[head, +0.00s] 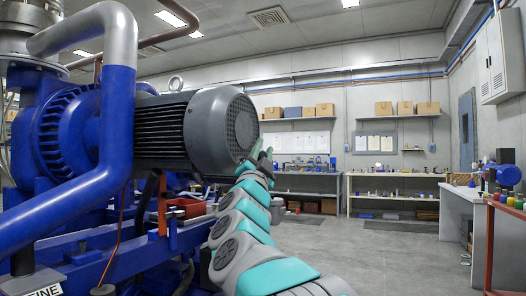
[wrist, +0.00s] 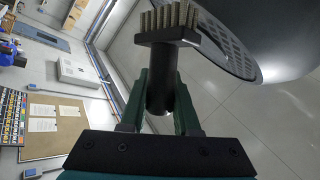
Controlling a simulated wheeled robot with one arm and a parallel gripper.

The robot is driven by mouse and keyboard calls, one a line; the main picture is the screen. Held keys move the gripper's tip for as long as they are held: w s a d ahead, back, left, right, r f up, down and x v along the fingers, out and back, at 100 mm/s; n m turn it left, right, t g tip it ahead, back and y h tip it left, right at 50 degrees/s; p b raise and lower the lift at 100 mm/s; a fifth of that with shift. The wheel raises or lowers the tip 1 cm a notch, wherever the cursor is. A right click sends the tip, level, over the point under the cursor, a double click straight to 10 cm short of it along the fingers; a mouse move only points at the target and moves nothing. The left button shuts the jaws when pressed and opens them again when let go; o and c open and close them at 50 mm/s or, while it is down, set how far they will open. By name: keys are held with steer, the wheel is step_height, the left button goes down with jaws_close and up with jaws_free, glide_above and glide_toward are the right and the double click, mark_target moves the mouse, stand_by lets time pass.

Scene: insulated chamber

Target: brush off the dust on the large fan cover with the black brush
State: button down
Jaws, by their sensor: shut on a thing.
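The large fan cover (head: 212,125) is the grey rounded end of the big motor in the head view, with a round grille facing right. In the wrist view its grille (wrist: 232,48) and dark curved shell fill the upper right. My gripper (wrist: 161,85) is shut on the handle of the black brush (wrist: 160,100). The brush's pale bristles (wrist: 170,17) point to the top of the wrist view, just left of the grille. I cannot tell whether they touch it. In the head view my gripper (head: 264,152) is at the grille's right edge. Dust cannot be made out clearly.
Blue pipes (head: 118,90) and the blue pump body stand at the left. A red box (head: 186,206) sits below the motor. Workbenches (head: 395,185) line the back wall, and a white bench with a red rail (head: 490,235) stands at the right. The middle floor is clear.

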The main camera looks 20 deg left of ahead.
steer(key=shift+s+r, duration=0.1)
steer(key=shift+s, duration=0.25)
stand_by(1.0)
steer(key=shift+s+d+b, duration=0.2)
steer(key=shift+d+b, duration=1.5)
steer(key=shift+d, duration=1.25)
steer(key=shift+d, duration=0.15)
